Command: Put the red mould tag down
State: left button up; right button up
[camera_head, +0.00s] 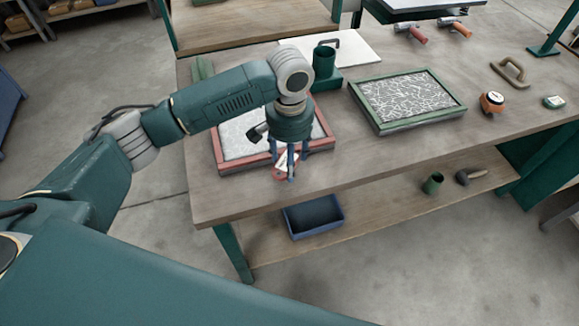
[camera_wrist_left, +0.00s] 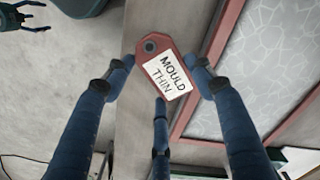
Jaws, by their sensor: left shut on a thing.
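The red mould tag (camera_wrist_left: 151,47) has a dark eyelet and a white label reading "MOULD THIN". My left gripper (camera_head: 288,174) has its blue fingers shut on the tag, and in the left wrist view the fingertips (camera_wrist_left: 162,78) press it from both sides. In the head view the tag (camera_head: 279,172) is partly hidden by the fingers. It is in front of the red-framed mould (camera_head: 232,165), over the front part of the bench (camera_head: 370,165). I cannot tell whether it touches the bench top.
A green-framed tray of fibres (camera_head: 410,99) lies to the right. A blue bin (camera_head: 313,216) is on the lower shelf. The bench front between gripper and green tray is clear.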

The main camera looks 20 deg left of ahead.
pick_arm(q)
notch_tip(320, 180, down, 4)
jog(key=shift+r+p, duration=0.15)
jog(key=shift+p, duration=0.15)
jog(key=shift+f, duration=0.25)
pick_arm(e)
jog(key=shift+s+d+r, duration=0.25)
jog(key=shift+s+d, duration=0.1)
jog(key=shift+s, duration=0.2)
pick_arm(q)
jog(key=shift+f, duration=0.1)
pick_arm(e)
jog(key=shift+d, duration=0.1)
pick_arm(q)
jog(key=o, duration=0.9)
jog(key=shift+o, duration=0.2)
notch_tip(320, 180, up, 11)
jog(key=shift+r+b, duration=0.1)
jog(key=shift+b, duration=1.1)
jog(key=shift+r, duration=0.55)
pick_arm(e)
jog(key=shift+a+f, duration=0.2)
jog(key=shift+f, duration=1.05)
